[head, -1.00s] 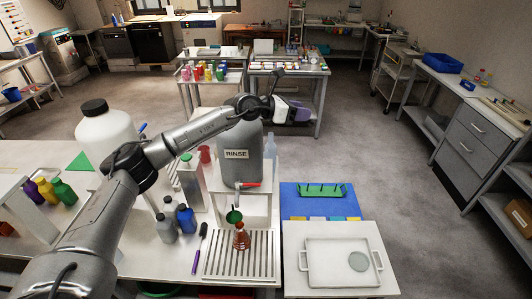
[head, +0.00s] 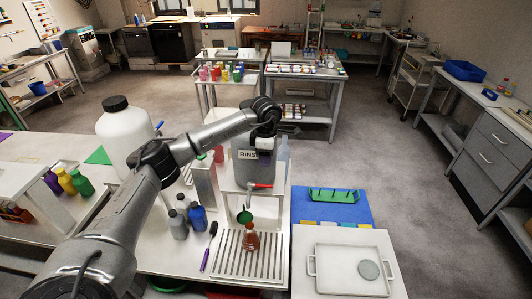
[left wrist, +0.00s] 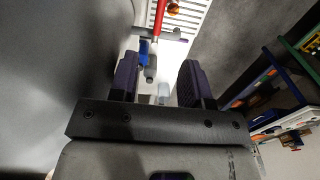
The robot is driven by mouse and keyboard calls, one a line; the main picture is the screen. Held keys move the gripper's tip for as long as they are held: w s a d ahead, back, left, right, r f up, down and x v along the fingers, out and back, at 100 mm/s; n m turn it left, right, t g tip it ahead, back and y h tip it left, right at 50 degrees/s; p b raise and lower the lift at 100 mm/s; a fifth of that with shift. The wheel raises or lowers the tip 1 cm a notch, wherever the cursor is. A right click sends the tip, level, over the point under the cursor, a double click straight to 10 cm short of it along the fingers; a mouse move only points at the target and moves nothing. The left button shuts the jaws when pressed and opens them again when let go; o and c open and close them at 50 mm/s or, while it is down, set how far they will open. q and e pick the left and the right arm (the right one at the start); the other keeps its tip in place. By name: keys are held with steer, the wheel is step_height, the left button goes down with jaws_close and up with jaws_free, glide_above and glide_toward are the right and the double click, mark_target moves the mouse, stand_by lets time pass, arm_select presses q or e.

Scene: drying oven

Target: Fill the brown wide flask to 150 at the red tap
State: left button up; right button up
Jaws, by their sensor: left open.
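The brown flask (head: 250,241) stands upright on the slatted drip grate, below a green funnel (head: 244,217). The red tap handle (head: 261,185) is on the front of the grey RINSE container (head: 243,168), above the funnel. My left gripper (head: 264,146) is at the upper part of the RINSE container, and hides part of it. In the left wrist view the open fingers (left wrist: 160,80) have nothing between them. The red tap handle (left wrist: 158,18) and part of the brown flask (left wrist: 173,8) show beyond the fingertips. The flask's liquid level is too small to read. My right gripper is not in view.
A large white jug (head: 121,137) stands further left. A white tray (head: 330,283) and a blue mat with a green rack (head: 332,195) are at right.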

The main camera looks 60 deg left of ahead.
mark_target(260, 186)
arm_select(q)
step_height(260, 186, down, 13)
steer(key=shift+r+p, duration=0.2)
steer(key=shift+p, duration=0.1)
steer(key=shift+c, duration=0.3)
jaws_close()
stand_by(0.3)
steer(key=shift+s+d+m, duration=0.35)
steer(key=shift+m, duration=0.55)
steer(key=shift+s+d+m, duration=0.3)
steer(key=shift+m, duration=0.6)
steer(key=shift+r, duration=0.1)
stand_by(4.2)
